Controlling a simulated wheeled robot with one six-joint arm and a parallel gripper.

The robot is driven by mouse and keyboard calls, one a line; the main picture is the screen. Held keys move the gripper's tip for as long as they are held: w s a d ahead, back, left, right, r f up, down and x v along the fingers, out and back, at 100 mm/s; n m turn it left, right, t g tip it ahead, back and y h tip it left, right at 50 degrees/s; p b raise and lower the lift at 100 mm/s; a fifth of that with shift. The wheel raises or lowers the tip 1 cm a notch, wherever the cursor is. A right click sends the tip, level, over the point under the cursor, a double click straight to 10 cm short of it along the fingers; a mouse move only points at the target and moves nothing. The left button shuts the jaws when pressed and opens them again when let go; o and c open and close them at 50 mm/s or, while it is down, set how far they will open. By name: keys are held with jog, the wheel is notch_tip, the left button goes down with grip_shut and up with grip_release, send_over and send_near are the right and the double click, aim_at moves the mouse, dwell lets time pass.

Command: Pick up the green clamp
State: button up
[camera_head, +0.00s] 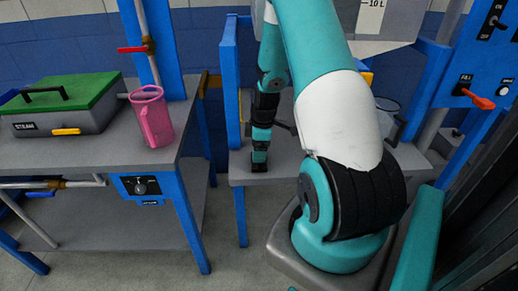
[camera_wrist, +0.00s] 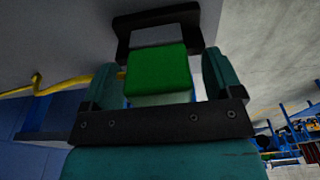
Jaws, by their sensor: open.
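In the wrist view, the green clamp (camera_wrist: 158,70) shows as a bright green block with a paler green lower face. A black bracket-like frame (camera_wrist: 157,17) stands just beyond it; I cannot tell whether it belongs to the clamp. My gripper (camera_wrist: 162,78) is open, with one teal finger on each side of the green block. Gaps seem to show beside the block, but contact is unclear. In the head view, my gripper (camera_head: 260,160) points down at the grey table on the right, near its front left edge. The clamp cannot be made out there.
The left bench (camera_head: 90,148) holds a grey steam box with a green lid (camera_head: 66,93) and a pink jug (camera_head: 151,116). Blue posts (camera_head: 231,85) rise by the right table (camera_head: 225,178). A clear container (camera_head: 388,112) stands behind my arm. A gap separates the benches.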

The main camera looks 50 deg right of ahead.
jog(key=c, duration=1.1)
jog(key=shift+r, duration=0.1)
notch_tip(320, 180, up, 20)
jog(key=shift+p, duration=0.3)
